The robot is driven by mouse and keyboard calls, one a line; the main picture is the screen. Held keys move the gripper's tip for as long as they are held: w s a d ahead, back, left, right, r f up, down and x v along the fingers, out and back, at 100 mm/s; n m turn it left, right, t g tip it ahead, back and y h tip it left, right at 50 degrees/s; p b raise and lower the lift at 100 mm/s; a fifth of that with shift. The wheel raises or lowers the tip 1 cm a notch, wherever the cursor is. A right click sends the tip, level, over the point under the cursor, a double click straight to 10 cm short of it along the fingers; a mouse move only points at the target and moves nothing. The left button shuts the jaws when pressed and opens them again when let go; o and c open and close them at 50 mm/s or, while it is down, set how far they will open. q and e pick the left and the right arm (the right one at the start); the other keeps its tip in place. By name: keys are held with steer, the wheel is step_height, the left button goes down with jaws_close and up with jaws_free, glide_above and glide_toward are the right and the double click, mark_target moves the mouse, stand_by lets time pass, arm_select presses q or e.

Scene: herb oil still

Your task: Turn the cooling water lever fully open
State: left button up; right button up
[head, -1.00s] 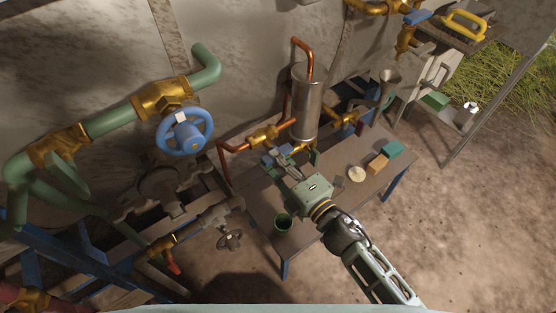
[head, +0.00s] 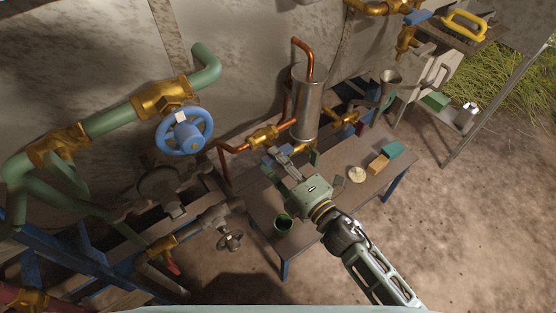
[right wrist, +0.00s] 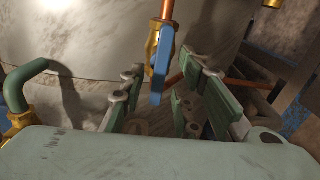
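The cooling water lever is a blue handle (right wrist: 159,76) on a brass valve (right wrist: 154,43) fed by a copper pipe. In the right wrist view it points down the picture, between the two fingers and apart from both. My right gripper (right wrist: 168,98) is open, with green pads on either side of the lever. In the head view my right gripper (head: 285,160) reaches over the table's back edge, below the brass and copper pipework (head: 262,138). There the lever is small and partly hidden by the fingers. My left gripper is out of view.
A metal still column (head: 306,108) stands just behind the gripper. A blue handwheel (head: 185,131) is at left.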

steer(key=v, duration=1.2)
